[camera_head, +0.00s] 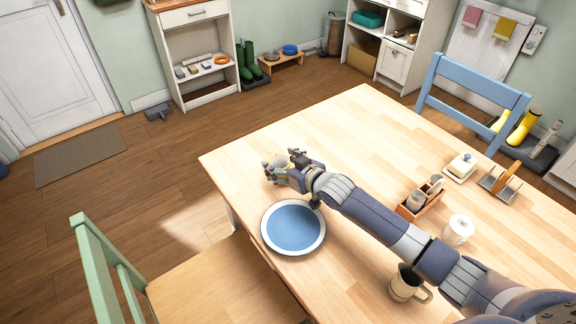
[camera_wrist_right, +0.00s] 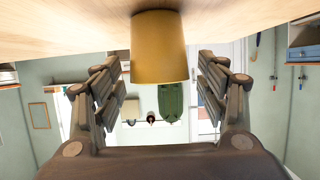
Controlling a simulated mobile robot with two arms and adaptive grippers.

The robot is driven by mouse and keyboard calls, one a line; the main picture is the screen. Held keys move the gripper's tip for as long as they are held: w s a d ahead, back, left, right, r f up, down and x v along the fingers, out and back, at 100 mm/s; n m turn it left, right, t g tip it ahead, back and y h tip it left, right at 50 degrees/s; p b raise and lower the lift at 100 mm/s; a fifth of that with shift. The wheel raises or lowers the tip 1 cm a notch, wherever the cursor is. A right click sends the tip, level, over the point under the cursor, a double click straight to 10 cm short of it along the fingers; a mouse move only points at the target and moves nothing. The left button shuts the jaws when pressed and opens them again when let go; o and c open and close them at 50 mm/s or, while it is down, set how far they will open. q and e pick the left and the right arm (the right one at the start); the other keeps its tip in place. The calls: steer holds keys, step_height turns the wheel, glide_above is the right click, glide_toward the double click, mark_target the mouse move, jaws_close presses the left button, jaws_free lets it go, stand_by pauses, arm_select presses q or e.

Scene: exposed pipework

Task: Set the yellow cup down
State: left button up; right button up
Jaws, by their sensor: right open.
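The yellow cup (camera_wrist_right: 160,48) shows in the right wrist view, where the picture is upside down. One end of it meets the wooden table top (camera_wrist_right: 60,25), and it looks upright on the table. My right gripper (camera_wrist_right: 158,88) is open, with a finger on each side of the cup and visible gaps between fingers and cup. In the head view my right gripper (camera_head: 281,164) is low over the table's far left corner, just beyond a blue plate with a white rim (camera_head: 293,228). There the cup is mostly hidden by the gripper. My left gripper is not in view.
A mug (camera_head: 406,285), a white lidded jar (camera_head: 458,230), a wooden caddy (camera_head: 420,199), a butter dish (camera_head: 460,167) and a toast rack (camera_head: 499,183) stand on the right part of the table. The table's far middle is clear. A green chair (camera_head: 98,267) stands at the left.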

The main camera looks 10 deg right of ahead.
steer(key=shift+s+d+r, duration=0.15)
steer(key=shift+s, duration=0.15)
steer(key=v, duration=1.1)
steer(key=shift+r, duration=0.15)
steer(key=shift+s+d, duration=0.1)
